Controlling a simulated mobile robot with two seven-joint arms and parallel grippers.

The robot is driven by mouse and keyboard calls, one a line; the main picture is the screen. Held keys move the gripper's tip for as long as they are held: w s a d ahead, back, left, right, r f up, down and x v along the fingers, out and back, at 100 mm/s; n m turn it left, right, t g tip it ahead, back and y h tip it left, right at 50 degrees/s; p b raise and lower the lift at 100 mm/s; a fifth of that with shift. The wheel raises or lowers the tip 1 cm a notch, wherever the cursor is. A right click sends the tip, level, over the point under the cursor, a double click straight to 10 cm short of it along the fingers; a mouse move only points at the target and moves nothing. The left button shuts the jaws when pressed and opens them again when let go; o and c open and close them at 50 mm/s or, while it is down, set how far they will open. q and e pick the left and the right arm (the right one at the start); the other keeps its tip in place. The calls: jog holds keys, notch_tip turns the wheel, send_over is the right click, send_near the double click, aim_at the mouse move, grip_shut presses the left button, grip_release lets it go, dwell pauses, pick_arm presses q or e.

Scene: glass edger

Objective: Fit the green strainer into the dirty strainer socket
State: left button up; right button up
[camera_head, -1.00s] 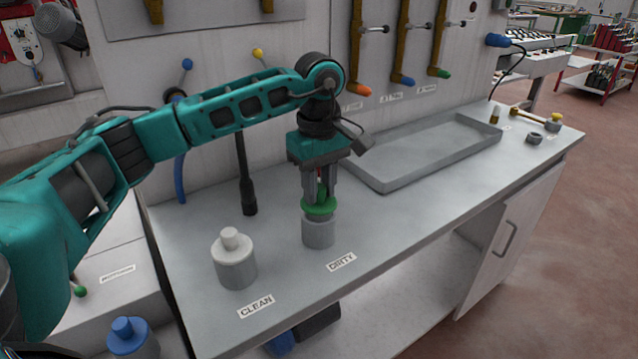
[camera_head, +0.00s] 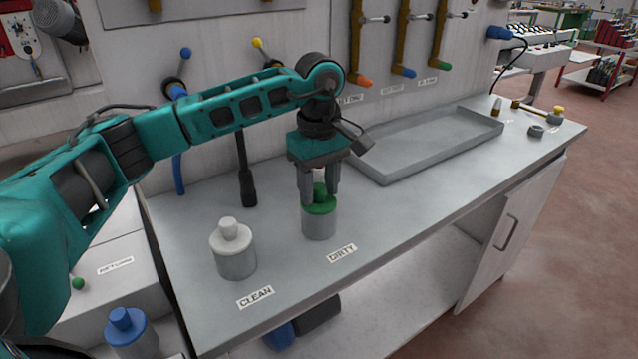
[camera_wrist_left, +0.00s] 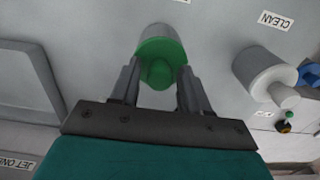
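The green strainer (camera_head: 320,205) sits upright on the grey dirty socket (camera_head: 319,226), behind the DIRTY label. Its green cap covers the socket top, with no clear gap seen; its lower part is hidden inside. My left gripper (camera_head: 320,190) points down over it, with its fingers spread on either side of the green knob. In the left wrist view, the knob of the green strainer (camera_wrist_left: 158,72) stands between the open fingertips (camera_wrist_left: 157,80), with small gaps at each side. My right gripper is not in view.
A white strainer (camera_head: 230,236) sits on the clean socket (camera_head: 236,262) to the left. A blue-topped container (camera_head: 130,330) stands lower left. A shallow grey tray (camera_head: 385,178) lies at the back right. The bench front right of the DIRTY label (camera_head: 341,253) is clear.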

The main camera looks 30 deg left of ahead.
pick_arm(q)
jog(key=shift+o, duration=1)
notch_tip(320, 180, up, 3)
jog(key=shift+r, duration=0.1)
notch_tip(320, 180, up, 10)
jog(key=p, duration=0.1)
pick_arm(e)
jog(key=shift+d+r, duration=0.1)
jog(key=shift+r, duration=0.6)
pick_arm(q)
jog(key=shift+f, duration=0.2)
